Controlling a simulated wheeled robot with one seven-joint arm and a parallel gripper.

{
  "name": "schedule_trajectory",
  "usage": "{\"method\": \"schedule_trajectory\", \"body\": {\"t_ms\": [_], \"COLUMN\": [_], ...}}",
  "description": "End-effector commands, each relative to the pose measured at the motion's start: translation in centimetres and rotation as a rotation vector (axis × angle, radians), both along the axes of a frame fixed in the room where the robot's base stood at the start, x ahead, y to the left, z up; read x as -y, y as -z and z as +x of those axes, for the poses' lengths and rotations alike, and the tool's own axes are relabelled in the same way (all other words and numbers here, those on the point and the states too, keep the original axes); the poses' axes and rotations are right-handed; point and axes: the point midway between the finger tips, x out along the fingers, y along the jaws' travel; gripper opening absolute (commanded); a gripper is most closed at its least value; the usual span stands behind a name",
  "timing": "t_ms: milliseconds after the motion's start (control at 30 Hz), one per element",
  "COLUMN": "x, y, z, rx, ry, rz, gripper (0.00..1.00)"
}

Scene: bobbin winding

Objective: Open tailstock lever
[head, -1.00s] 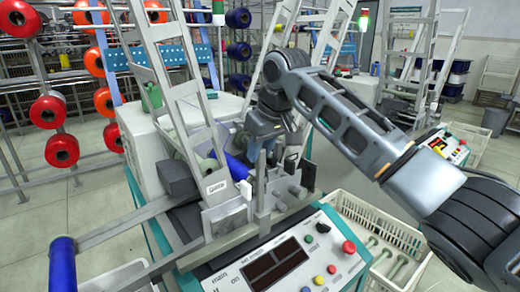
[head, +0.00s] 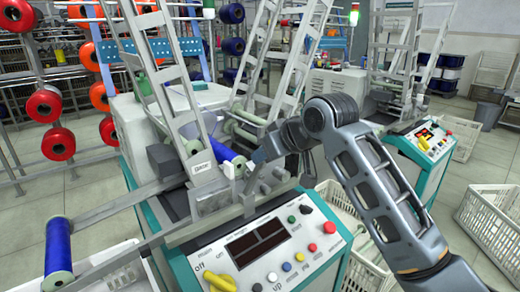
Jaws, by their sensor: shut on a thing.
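My gripper (head: 262,158) is at the winding head of the near machine, coming in from the right. Its jaws are shut on the grey tailstock lever (head: 252,176), beside the blue bobbin (head: 230,157). The fingertips are small and partly hidden, so the exact contact cannot be made out. The blue bobbin sits tilted in the head, to the left of my gripper. The grey metal blocks of the tailstock (head: 268,188) stand just behind the control panel.
The control panel (head: 213,252) with coloured buttons lies in front of the head. A blue spool (head: 59,248) stands on a bar at the left. White crates (head: 492,212) stand on the floor at the right. Slanted ladder-like frames (head: 278,60) rise behind the head.

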Motion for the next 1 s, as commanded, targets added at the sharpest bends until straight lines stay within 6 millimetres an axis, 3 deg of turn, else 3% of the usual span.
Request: {"method": "schedule_trajectory", "body": {"t_ms": [300,833,867,1000], "x": [1.2,1.4,1.4,1.4], "y": [1.4,1.8,1.8,1.7], "z": [-1.8,-2.1,-2.1,-2.1], "rx": [0.102,0.116,0.115,0.117], "ry": [0.000,0.000,0.000,0.000], "rz": [0.071,0.082,0.081,0.082], "gripper": [0.00,0.00,0.30,0.43]}}
